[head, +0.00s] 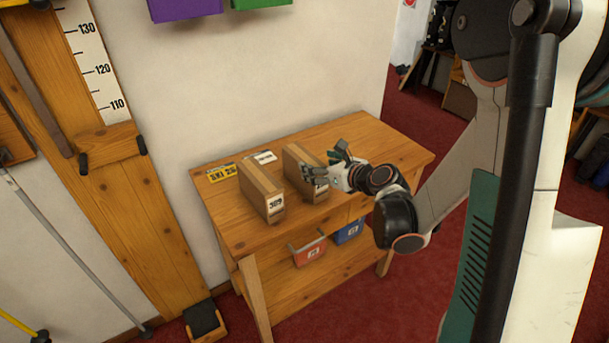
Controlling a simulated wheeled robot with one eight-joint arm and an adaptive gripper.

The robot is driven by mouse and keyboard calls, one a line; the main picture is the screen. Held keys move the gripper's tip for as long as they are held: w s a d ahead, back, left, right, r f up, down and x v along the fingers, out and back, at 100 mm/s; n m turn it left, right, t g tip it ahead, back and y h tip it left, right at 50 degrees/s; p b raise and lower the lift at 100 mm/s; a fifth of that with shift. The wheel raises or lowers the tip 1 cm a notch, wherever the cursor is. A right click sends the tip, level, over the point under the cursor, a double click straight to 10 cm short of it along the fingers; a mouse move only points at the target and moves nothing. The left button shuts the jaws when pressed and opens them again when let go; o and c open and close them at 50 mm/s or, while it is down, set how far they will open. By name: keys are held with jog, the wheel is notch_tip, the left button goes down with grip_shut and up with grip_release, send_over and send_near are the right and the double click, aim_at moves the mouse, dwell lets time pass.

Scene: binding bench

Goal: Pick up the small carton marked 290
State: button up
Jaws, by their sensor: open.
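Two small brown cartons stand on the wooden bench. The left carton (261,190) has a white label on its near end that seems to read 309. The right carton (297,169) stands a short way to its right, and my gripper covers much of its near end, so I cannot read a number there. My gripper (326,163) is open at the near right side of the right carton, with one finger in front of its near end. I cannot tell whether it touches the carton. No carton in view shows a readable 290.
The bench (230,226) stands against the wall, with a yellow printed card (222,173) and a white card (264,157) at its back. A red bin (309,251) and a blue bin (348,232) sit below the top. A wooden post with a ruler (97,70) stands left.

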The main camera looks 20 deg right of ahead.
aim_at(305, 157)
jog(key=x, duration=0.2)
jog(key=b+x, duration=0.1)
jog(key=x, duration=0.2)
jog(key=b+x, duration=0.1)
jog(key=x, duration=0.2)
jog(key=shift+w+r, duration=0.15)
jog(key=shift+r, duration=0.2)
jog(key=c, duration=1.6)
jog(key=shift+c, duration=0.2)
jog(key=shift+r, duration=0.15)
